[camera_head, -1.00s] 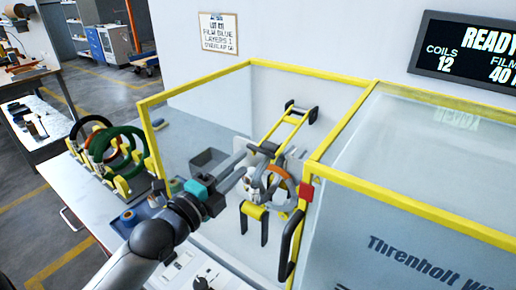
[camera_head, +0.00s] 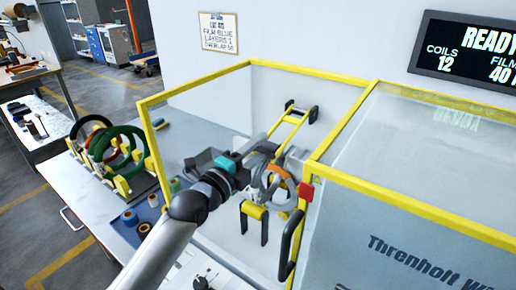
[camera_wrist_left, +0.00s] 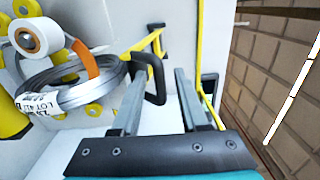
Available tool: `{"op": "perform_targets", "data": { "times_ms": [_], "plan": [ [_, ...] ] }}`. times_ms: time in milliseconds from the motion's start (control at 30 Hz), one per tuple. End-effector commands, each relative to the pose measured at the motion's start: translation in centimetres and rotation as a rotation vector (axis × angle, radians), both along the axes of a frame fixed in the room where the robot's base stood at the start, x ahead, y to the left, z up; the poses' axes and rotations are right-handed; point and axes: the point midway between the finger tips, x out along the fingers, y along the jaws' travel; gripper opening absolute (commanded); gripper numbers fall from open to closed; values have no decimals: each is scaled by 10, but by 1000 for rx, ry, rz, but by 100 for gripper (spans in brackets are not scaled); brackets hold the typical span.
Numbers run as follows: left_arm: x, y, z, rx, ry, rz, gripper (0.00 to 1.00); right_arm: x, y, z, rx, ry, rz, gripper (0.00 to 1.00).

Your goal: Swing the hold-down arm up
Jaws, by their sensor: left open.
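My left gripper (camera_head: 266,150) is over the machine, by the black loop handle (camera_wrist_left: 158,82) seen in the wrist view. In that view the gripper (camera_wrist_left: 157,88) is open, with two grey fingers apart. The handle shows between them, close to the left finger; I cannot tell whether they touch. A yellow bar (camera_wrist_left: 151,42), which may be part of the hold-down arm, runs beyond the handle. In the head view a yellow two-rail frame (camera_head: 287,128) lies behind the gripper. A silver coil (camera_wrist_left: 70,97) with orange tape sits left of the fingers. My right gripper is not in view.
A yellow-edged clear guard (camera_head: 410,200) stands to the right. A red block (camera_head: 305,191) and a black handle (camera_head: 290,245) are on its near post. A rack holds several coils (camera_head: 120,145) at left. A white film roll (camera_wrist_left: 38,37) is by the coil.

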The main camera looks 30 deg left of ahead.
Motion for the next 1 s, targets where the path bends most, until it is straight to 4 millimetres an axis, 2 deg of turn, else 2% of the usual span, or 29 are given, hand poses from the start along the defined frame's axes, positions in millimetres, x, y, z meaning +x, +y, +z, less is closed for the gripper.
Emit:
{"op": "perform_targets", "data": {
  "times_ms": [67, 433, 1000],
  "plan": [
    [0, 0, 0, 0, 0, 0, 43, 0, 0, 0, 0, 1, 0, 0],
    [0, 0, 0, 0, 0, 0, 1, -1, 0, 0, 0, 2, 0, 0],
    [0, 0, 0, 0, 1, 0, 0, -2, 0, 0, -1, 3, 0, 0]
  ]
}}
